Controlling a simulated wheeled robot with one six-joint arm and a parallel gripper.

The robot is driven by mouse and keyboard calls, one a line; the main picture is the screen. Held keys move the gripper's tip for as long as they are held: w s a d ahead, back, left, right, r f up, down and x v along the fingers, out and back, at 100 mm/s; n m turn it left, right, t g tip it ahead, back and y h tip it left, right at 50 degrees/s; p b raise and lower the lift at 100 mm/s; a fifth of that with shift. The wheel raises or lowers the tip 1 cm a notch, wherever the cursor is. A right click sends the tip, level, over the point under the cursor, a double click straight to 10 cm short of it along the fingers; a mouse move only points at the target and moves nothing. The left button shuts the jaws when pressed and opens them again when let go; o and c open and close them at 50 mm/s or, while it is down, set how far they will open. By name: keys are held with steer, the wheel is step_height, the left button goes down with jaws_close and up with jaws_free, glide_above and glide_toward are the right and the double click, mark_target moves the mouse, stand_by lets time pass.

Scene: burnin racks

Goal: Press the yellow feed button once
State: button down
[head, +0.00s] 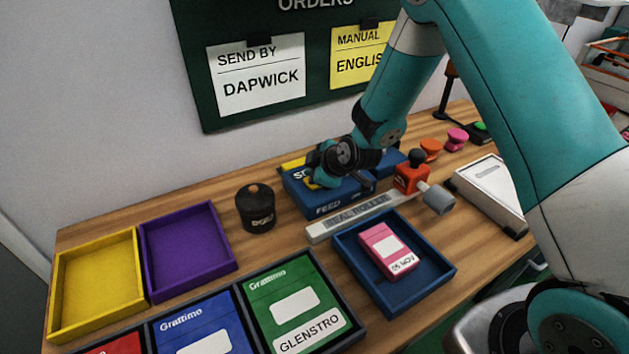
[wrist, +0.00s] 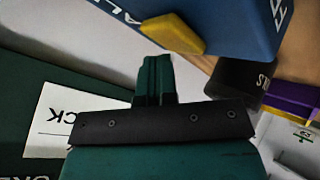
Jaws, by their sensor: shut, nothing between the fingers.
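The blue box (head: 330,205) marked FEED stands on the wooden bench in the head view. A yellow part, apparently the feed button, shows beside my gripper (head: 318,180) in the head view and on the edge of the blue box in the wrist view (wrist: 172,34). My gripper is shut and empty, over the box's left part. In the wrist view its fingertips (wrist: 156,62) lie close to the yellow part. I cannot tell whether they touch it. My gripper and wrist hide some of the box top.
A black lidded pot (head: 256,210) stands left of the box. A grey roller bar (head: 355,217) and a blue tray (head: 440,270) with a pink packet (head: 388,252) lie in front. A red stamp-like thing (head: 411,178) stands to the right. A green board (head: 190,60) hangs behind.

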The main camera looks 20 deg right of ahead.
steer(key=shift+f+b, duration=0.5)
steer(key=shift+b, duration=0.05)
stand_by(0.4)
steer(key=shift+r, duration=0.1)
steer(key=shift+r+p, duration=0.55)
steer(key=shift+r, duration=0.25)
steer(key=shift+r+p, duration=1.5)
steer(key=shift+r, duration=1)
steer(key=shift+r, duration=0.1)
steer(key=s+a+r+m+g+y, duration=0.1)
steer(key=s+a+r+m+g, duration=0.3)
steer(key=s+r, duration=0.95)
steer(key=s+r+m+g, duration=0.1)
steer(key=s+r+g, duration=0.1)
steer(key=s, duration=0.8)
steer(key=s+r+m+g, duration=0.1)
steer(key=s+r+g, duration=0.1)
steer(key=s, duration=0.8)
steer(key=shift+a+r+m, duration=0.15)
steer(key=shift+r+m, duration=0.15)
steer(key=shift+r, duration=0.5)
